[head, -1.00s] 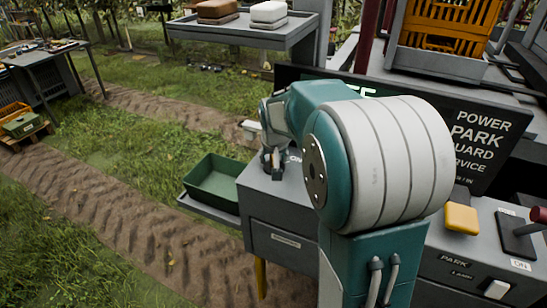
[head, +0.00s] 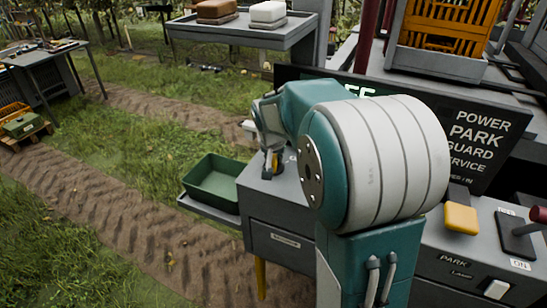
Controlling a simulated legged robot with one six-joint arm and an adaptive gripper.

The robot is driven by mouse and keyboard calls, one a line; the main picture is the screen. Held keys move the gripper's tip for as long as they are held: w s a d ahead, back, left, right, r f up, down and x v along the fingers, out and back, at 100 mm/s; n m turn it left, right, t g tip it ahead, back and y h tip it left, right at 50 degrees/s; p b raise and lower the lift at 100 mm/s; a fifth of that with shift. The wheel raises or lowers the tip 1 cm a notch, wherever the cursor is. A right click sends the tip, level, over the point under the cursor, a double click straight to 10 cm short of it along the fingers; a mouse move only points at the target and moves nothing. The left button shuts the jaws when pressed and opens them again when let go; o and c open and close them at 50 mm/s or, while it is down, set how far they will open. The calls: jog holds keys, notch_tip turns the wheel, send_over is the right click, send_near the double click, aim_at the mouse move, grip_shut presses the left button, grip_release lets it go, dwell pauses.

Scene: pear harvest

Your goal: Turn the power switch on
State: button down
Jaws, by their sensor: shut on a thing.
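My gripper (head: 272,166) is at the left end of the grey control console (head: 287,205), low over its top. A dark sign (head: 480,140) behind the console reads POWER, PARK, GUARD and SERVICE.
A yellow pad (head: 461,218) and a red-handled lever (head: 525,228) marked OFF and ON stand on the console's right side. A white rocker (head: 496,289) is on its front near PARK. A green bin (head: 214,184) sits at the left. Grass lies beyond.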

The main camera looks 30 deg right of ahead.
jog(key=m+g, duration=0.1)
jog(key=m, duration=0.1)
jog(key=m+h, duration=0.1)
jog(key=m, duration=0.2)
jog(key=shift+f+g, duration=0.1)
jog(key=shift+g, duration=0.3)
jog(key=shift+s+m+g+h, duration=0.1)
jog(key=shift+m+g+h, duration=0.25)
jog(key=shift+m, duration=0.85)
jog(key=shift+m+g+h, duration=0.15)
jog(key=shift+m+g, duration=0.3)
jog(key=shift+m, duration=0.75)
jog(key=c, duration=0.5)
grip_release()
jog(key=shift+a, duration=0.1)
jog(key=v, duration=1.2)
